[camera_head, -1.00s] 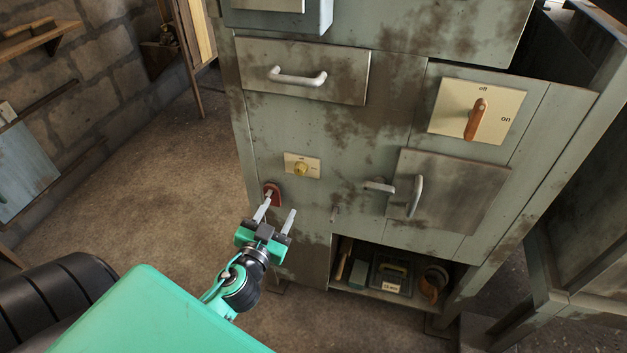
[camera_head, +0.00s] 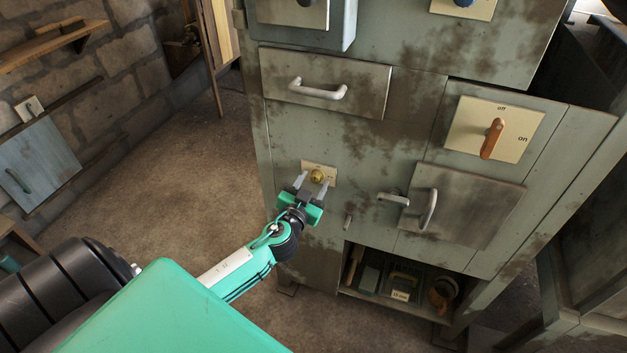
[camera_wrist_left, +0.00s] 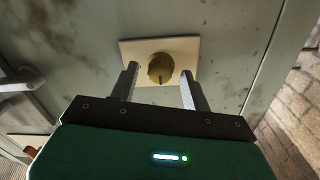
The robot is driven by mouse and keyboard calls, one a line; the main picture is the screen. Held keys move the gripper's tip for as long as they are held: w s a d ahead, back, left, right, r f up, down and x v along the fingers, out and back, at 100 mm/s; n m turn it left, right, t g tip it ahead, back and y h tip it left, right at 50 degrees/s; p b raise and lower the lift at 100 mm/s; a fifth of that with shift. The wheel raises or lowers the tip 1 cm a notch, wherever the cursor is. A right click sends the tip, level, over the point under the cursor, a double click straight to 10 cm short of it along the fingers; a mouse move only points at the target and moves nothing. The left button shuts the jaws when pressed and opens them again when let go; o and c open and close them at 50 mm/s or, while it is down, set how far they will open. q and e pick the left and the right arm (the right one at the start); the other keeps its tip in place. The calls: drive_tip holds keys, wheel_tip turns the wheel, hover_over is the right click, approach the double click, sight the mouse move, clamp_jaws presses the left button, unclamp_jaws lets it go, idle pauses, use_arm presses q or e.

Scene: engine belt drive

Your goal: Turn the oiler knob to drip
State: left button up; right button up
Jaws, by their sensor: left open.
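The oiler knob (camera_head: 317,177) is a small round brass knob on a cream plate (camera_head: 333,172) on the cabinet front. My left gripper (camera_head: 312,184) is open, with its two fingers pointing at the plate and the knob between their tips in the picture. In the left wrist view the knob (camera_wrist_left: 161,68) shows between the fingers (camera_wrist_left: 160,85), with a dark mark on its rim. Whether the fingers touch it I cannot tell. The lettering on the plate is too small to read. My right gripper is not in view.
A drawer handle (camera_head: 318,90) lies above the knob. A switch with an orange lever (camera_head: 491,139) and a small door with a handle (camera_head: 428,209) are to the right. An open shelf (camera_head: 390,300) with small items is below. The floor at left is clear.

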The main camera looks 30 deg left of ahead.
use_arm(q)
drive_tip(key=shift+w+a, duration=0.1)
drive_tip(key=shift+w, duration=0.3)
drive_tip(key=c, duration=1)
